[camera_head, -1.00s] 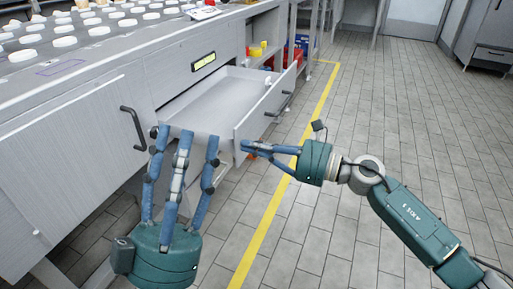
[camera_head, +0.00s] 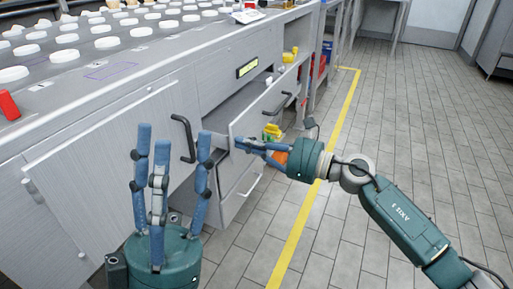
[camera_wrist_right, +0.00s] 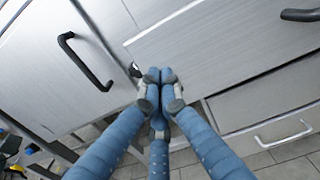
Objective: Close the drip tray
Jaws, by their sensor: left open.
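The drip tray is a grey drawer (camera_head: 278,98) under the counter. It is pulled partly out, with a strip of its inside showing behind the front panel. In the right wrist view its front panel (camera_wrist_right: 215,45) is close by, with its dark handle (camera_wrist_right: 300,15) at the top right. My right gripper (camera_head: 240,142) has its fingers pressed together at the lower left part of the drawer front; the tips seem to touch it. The tips also show together in the wrist view (camera_wrist_right: 160,76), with nothing between them. My left gripper (camera_head: 172,138) is open and empty before the cabinet.
A cabinet door (camera_head: 105,165) with a dark handle (camera_head: 184,138) is left of the drawer. A lower drawer (camera_head: 238,187) is below it. White round lids (camera_head: 67,39) and a red object (camera_head: 9,106) are on the counter. The tiled floor (camera_head: 405,120) at right is clear.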

